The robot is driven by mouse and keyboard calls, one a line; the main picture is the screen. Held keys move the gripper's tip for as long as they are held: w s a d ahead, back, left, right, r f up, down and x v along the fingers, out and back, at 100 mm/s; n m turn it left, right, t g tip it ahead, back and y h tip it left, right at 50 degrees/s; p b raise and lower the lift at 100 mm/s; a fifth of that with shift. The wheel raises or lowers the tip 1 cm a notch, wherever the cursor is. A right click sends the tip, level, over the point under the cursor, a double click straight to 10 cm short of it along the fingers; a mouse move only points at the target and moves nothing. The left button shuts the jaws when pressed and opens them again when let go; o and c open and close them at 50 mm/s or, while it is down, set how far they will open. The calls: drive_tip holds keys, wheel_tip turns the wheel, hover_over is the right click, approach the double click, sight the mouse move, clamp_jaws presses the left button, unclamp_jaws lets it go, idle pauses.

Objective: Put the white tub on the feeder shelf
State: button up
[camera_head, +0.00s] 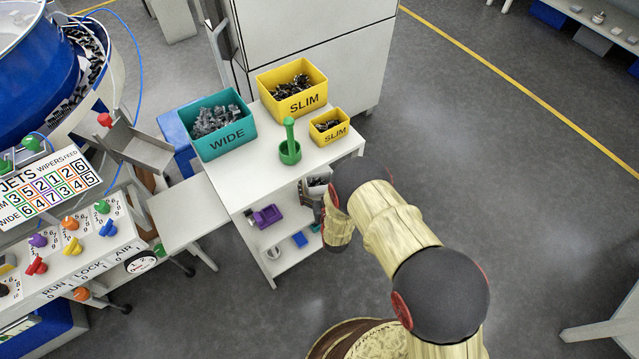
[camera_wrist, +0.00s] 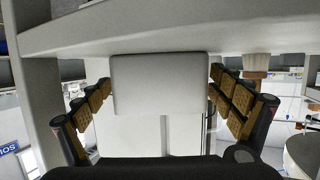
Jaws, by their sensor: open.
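The white tub (camera_wrist: 160,85) fills the middle of the wrist view, between the fingers of my gripper (camera_wrist: 160,92). The fingers stand open on both sides of it; I cannot tell whether they touch it. In the head view the tub (camera_head: 317,187) shows partly at the right side of the white rack, under its top, with dark pieces inside. My gripper (camera_head: 314,203) is mostly hidden there by my arm. A flat white shelf (camera_head: 188,213), which looks like the feeder shelf, stands left of the rack beside the control panel and looks bare.
The rack top (camera_head: 264,170) holds a teal WIDE bin (camera_head: 224,140), two yellow SLIM bins (camera_head: 302,101) and a green holder (camera_head: 290,152). A purple tray (camera_head: 266,216) and a blue item (camera_head: 299,239) lie on lower shelves. The rack top's edge runs close above the tub.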

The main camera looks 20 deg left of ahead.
drive_tip(key=shift+r, duration=0.2)
drive_tip(key=p+v, duration=0.4)
drive_tip(key=v, duration=0.8)
